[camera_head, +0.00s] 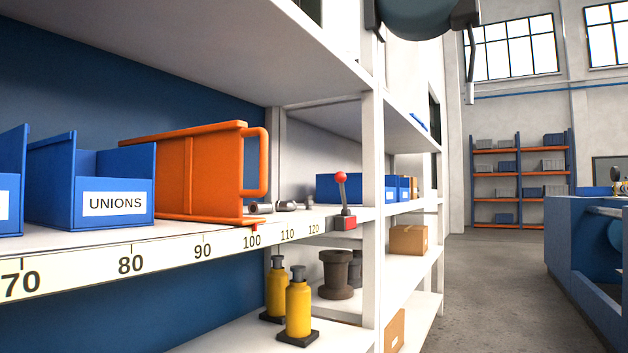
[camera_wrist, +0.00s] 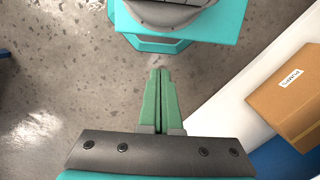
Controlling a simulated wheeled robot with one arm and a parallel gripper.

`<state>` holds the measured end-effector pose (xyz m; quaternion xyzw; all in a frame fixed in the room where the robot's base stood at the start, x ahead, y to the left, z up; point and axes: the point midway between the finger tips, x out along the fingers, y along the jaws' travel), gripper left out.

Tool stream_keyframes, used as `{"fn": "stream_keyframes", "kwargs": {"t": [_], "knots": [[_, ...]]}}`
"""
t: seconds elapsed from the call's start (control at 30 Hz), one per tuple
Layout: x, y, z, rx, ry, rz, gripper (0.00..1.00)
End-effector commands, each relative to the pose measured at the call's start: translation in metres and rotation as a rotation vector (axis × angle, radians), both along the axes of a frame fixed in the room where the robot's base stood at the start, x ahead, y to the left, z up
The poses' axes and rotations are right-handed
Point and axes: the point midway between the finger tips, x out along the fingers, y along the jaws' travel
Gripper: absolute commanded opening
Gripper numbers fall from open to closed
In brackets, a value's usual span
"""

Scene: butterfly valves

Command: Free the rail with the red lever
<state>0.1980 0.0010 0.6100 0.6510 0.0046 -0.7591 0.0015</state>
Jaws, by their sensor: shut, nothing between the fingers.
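The lever (camera_head: 342,192) has a red ball knob on a dark upright stem. It stands on a red base at the right end of the shelf's front edge. The pale rail (camera_head: 166,252), printed with numbers from 70 to 120, runs along that edge and ends by the lever. An orange frame with a side handle (camera_head: 212,170) stands on the shelf behind the rail. My gripper (camera_wrist: 160,72) shows in the wrist view, its green fingers together and empty above the floor. The lever and rail are not in the wrist view.
A blue bin labelled UNIONS (camera_head: 115,203) stands left of the orange frame. Two yellow bottles (camera_head: 298,305) stand on the shelf below. A white upright (camera_head: 373,240) is right of the lever. A cardboard box (camera_wrist: 290,98) sits right of my gripper. The aisle floor (camera_head: 478,275) is clear.

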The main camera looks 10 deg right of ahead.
Motion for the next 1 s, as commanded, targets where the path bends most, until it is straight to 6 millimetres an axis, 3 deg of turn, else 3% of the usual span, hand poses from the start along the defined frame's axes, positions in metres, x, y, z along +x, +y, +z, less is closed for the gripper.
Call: {"fn": "stream_keyframes", "kwargs": {"t": [0.17,0.27,0.5,0.63,0.8,1.0], "knots": [[0.045,0.018,0.024,0.062,-0.072,0.092,0.00],[0.091,0.037,0.053,0.130,-0.149,0.191,0.00],[0.205,0.082,0.143,0.288,-0.397,0.456,0.00],[0.258,0.097,0.195,0.355,-0.540,0.591,0.00],[0.321,0.106,0.264,0.406,-0.742,0.751,0.00],[0.381,0.097,0.343,0.402,-0.999,0.925,0.00]]}}
